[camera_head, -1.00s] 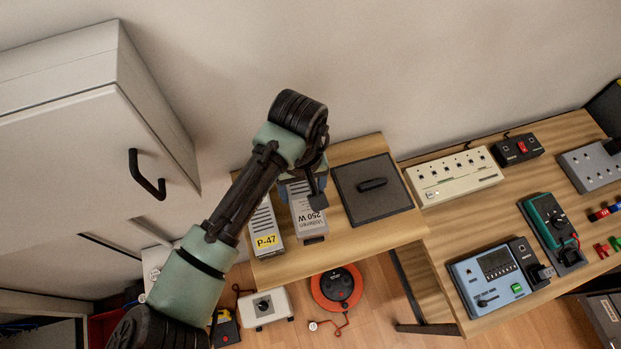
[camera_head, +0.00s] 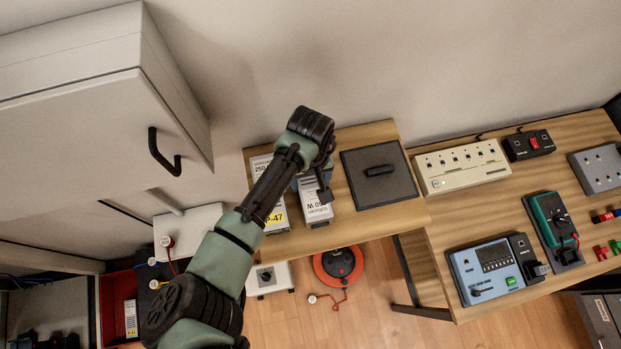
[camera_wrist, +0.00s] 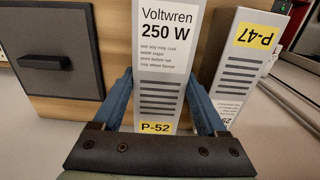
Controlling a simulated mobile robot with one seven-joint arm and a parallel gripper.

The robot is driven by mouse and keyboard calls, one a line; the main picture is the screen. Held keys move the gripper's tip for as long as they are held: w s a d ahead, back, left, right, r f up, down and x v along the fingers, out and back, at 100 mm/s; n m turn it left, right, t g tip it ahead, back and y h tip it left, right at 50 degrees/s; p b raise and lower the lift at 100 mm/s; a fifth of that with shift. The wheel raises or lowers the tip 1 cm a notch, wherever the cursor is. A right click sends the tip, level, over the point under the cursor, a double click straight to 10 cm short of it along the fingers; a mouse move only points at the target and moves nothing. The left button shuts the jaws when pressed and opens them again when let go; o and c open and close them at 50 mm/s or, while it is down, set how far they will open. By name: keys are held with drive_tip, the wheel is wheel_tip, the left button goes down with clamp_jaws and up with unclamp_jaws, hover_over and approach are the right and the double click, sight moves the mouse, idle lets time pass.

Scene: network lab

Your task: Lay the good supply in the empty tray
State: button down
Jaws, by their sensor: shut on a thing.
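A grey-white power supply labelled Voltwren 250 W, P-52 (camera_head: 317,210), stands on the wooden bench. In the wrist view the P-52 supply (camera_wrist: 160,95) sits between my two blue fingers. My gripper (camera_head: 312,182) is shut on it; I cannot tell whether it is clear of the bench. A like supply, P-47 (camera_head: 277,217), stands just left of it; it also shows in the wrist view (camera_wrist: 236,75). At lower left a red tray (camera_head: 112,290) holds a unit with a yellow label (camera_head: 131,318). I cannot make out an empty tray for sure.
A dark square panel with a handle (camera_head: 400,187) lies right of the supplies. A grey cabinet (camera_head: 90,120) rises at left. A right-hand bench holds a socket strip (camera_head: 462,168), a blue meter (camera_head: 492,270) and a green meter (camera_head: 549,222). An orange cable reel (camera_head: 338,264) is on the floor.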

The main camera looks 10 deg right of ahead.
sight(310, 181)
drive_tip(key=shift+w+f, duration=0.1)
drive_tip(key=shift+f, duration=0.55)
drive_tip(key=shift+f, duration=0.1)
drive_tip(key=shift+f, duration=0.1)
unclamp_jaws()
wheel_tip(310, 181, up, 12)
drive_tip(key=b, duration=0.2)
drive_tip(key=shift+r, duration=0.2)
